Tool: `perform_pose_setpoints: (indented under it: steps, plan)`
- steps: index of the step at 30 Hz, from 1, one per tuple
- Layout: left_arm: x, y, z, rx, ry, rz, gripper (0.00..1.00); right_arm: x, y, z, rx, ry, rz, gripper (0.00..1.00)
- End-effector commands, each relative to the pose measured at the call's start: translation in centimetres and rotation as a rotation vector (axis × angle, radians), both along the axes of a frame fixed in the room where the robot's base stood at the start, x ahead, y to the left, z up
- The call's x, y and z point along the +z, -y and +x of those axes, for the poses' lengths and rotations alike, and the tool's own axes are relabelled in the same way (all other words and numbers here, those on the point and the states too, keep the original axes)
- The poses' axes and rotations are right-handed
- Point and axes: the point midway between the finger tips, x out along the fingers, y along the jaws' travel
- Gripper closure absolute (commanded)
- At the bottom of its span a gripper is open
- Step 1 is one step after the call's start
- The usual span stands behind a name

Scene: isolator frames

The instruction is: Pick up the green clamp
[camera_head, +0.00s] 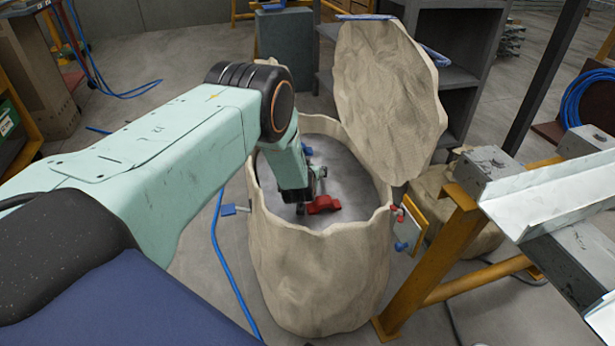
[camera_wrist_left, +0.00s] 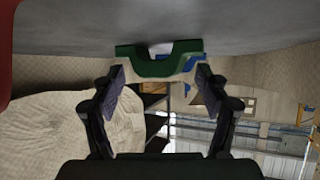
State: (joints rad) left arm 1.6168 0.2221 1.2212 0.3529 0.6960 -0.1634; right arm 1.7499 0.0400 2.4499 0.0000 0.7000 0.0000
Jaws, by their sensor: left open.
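My left gripper (camera_wrist_left: 160,84) is open, with its two dark fingers apart in the left wrist view. The green clamp (camera_wrist_left: 155,66) lies on a grey surface just beyond the fingertips, roughly centred between them. I cannot tell whether the fingers touch it. In the head view my left arm reaches down into a tall beige container (camera_head: 318,262), and the green clamp is not visible there, probably hidden by the arm. My right gripper is not in view.
A red clamp (camera_head: 324,204) lies in the container beside my left gripper. A blue piece (camera_head: 307,150) is farther back inside. The container's beige lid (camera_head: 385,95) stands raised behind. An orange frame (camera_head: 445,255) stands at the right. The container's walls surround my gripper.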

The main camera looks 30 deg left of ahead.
Motion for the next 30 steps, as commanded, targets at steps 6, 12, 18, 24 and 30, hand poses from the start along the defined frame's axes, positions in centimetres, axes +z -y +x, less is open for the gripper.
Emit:
perform_pose_setpoints:
  steps: [6,12,18,24,30]
  plan:
    - [0.06,-0.01,0.01,0.0,0.0,0.0,0.27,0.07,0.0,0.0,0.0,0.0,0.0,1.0]
    - [0.07,0.0,0.0,0.0,0.0,0.0,0.44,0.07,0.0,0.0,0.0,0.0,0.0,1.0]
    - [0.06,0.01,-0.01,0.0,0.0,0.0,0.61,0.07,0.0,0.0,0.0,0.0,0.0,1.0]
    - [0.06,0.01,-0.01,0.0,0.0,-0.001,0.78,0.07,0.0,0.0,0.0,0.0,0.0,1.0]
    - [0.16,0.0,0.06,0.0,0.003,0.001,0.93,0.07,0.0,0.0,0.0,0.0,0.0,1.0]
